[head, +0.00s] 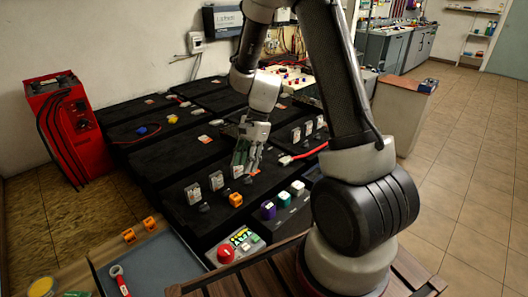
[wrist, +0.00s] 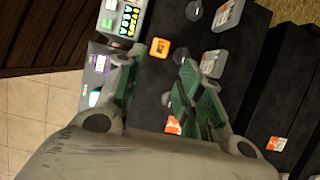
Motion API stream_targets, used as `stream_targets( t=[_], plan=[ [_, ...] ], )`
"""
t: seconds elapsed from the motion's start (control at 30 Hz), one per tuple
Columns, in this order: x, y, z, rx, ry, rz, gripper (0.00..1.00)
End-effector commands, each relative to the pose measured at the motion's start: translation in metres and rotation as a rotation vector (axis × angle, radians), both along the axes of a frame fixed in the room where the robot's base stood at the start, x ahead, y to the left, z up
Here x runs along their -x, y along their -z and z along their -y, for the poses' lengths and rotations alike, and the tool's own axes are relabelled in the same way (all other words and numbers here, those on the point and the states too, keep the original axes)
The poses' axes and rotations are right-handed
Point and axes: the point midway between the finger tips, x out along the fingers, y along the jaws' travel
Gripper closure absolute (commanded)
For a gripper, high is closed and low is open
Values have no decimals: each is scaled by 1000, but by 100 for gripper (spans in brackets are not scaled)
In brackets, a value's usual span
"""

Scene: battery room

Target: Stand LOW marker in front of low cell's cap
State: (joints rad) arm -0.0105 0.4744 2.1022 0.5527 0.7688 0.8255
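The orange LOW marker (head: 235,199) stands on the black battery top in the head view, close to a black cap (head: 204,207) on its left. In the wrist view the marker (wrist: 160,47) shows its lettering near the fingertips. Which cell is the low one I cannot tell. My gripper (head: 245,170) is above the same battery row, behind the marker. In the wrist view my gripper (wrist: 162,62) is open, with green-padded fingers apart and nothing between them. Another black cap (wrist: 193,10) shows beyond the right finger.
Grey upright pieces (head: 193,193) stand along the battery row. A box with purple, green and white buttons (head: 268,210) and a panel with a red button (head: 225,254) are near the front. A grey tray (head: 155,265), with a red-handled tool, is front left. A red charger (head: 65,130) stands left.

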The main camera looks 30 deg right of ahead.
Motion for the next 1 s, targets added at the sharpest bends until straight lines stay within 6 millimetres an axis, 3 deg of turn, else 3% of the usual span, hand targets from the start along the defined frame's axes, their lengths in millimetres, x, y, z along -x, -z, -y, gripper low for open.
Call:
stream_targets(
  t=[0.13,0.27,0.4,0.6,0.8,1.0],
  plan=[
    [3,-23,4,6,-59,48,63],
    [20,-76,16,32,-220,168,63],
    [57,-141,35,96,-463,328,63],
    [123,-207,64,238,-802,518,63],
    [180,-238,88,392,-1062,627,63],
    [205,-246,100,473,-1177,661,63]
  ],
)
